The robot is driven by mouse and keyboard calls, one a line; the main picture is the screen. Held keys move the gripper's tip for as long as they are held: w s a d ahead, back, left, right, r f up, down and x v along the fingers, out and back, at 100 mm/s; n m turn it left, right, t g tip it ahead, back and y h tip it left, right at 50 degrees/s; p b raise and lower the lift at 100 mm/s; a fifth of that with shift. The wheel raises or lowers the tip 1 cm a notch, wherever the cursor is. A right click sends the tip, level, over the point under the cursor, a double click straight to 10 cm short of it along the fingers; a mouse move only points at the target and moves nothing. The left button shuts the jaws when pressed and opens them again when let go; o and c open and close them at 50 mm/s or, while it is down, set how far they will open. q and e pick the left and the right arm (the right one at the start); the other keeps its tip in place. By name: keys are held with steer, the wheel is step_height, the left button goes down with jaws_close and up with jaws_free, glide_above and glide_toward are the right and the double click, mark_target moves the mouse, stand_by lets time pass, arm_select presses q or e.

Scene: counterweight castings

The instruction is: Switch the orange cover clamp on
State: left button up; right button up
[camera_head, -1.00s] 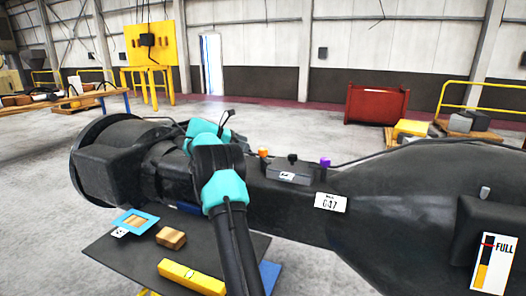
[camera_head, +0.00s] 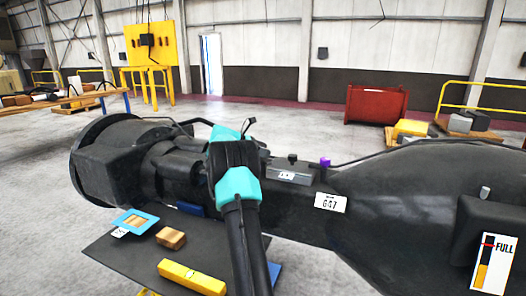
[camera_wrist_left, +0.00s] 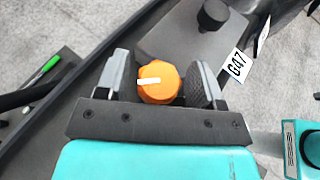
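The orange cover clamp is an orange knob (camera_wrist_left: 158,88) with a white bar across its top, seen in the left wrist view. My left gripper (camera_wrist_left: 160,72) is over it, with one finger on each side. The fingers are spread and very close to the knob's sides; I cannot tell whether they touch it. In the head view, my left wrist hides the orange knob. The black knob also shows in the wrist view (camera_wrist_left: 213,15). My right gripper is out of view.
The box sits on a large dark casting (camera_head: 375,215) with a white "G47" label (camera_head: 330,203).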

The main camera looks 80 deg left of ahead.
arm_select(q)
steer(key=c, duration=0.8)
steer(key=shift+o, duration=0.2)
steer(key=shift+n+y, duration=0.5)
steer(key=n+g+y, duration=0.1)
steer(key=n+y, duration=0.2)
steer(key=y, duration=0.1)
steer(key=shift+d+n, duration=0.1)
steer(key=shift+n, duration=0.2)
steer(key=shift+n+g+y, duration=1.7)
steer(key=shift+n+y, duration=0.4)
steer(key=shift+n, duration=0.1)
steer(key=o, duration=0.9)
